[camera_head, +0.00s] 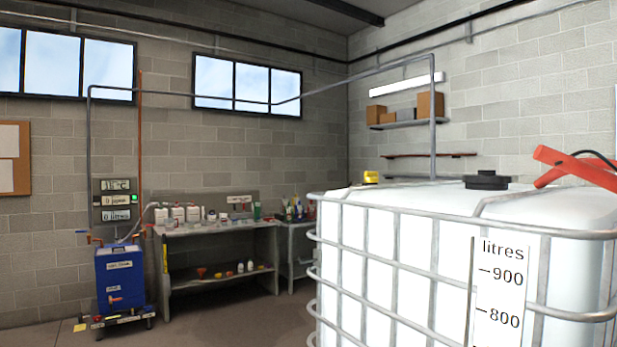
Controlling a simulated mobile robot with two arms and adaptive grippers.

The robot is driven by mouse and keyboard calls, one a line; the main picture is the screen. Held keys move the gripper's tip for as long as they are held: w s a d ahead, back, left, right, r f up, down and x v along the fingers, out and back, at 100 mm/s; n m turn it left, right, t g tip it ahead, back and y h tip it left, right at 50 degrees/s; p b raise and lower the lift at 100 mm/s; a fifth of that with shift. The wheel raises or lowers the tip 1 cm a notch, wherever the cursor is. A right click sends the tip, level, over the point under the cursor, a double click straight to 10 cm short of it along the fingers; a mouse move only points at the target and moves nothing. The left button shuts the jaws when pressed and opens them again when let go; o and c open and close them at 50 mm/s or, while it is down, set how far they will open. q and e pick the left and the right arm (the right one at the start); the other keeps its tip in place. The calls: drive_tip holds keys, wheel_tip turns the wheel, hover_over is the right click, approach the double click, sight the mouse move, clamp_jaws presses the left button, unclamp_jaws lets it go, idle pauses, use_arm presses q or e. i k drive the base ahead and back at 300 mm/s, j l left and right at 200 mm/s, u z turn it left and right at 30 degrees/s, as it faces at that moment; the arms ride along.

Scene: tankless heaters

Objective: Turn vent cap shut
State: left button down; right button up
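A white caged tank (390,240) fills the right foreground, with a litre scale on its front. A black round cap (487,180) with a raised middle sits on the tank's top. A smaller yellow fitting (371,177) stands at the tank top's far left corner. I cannot tell which of the two is the vent cap, nor whether either is open or shut. Neither of my grippers is in view.
Red bars (575,166) with a black cable cross above the tank's right side. A grey pipe (433,120) comes down behind the tank. A blue unit (115,278) and a workbench (215,228) with bottles stand at the back left. Floor between is clear.

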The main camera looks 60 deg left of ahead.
sight(369, 176)
drive_tip(key=j+u, duration=0.3)
drive_tip(key=u, duration=0.15)
drive_tip(key=j+u, duration=0.65)
drive_tip(key=u, duration=0.2)
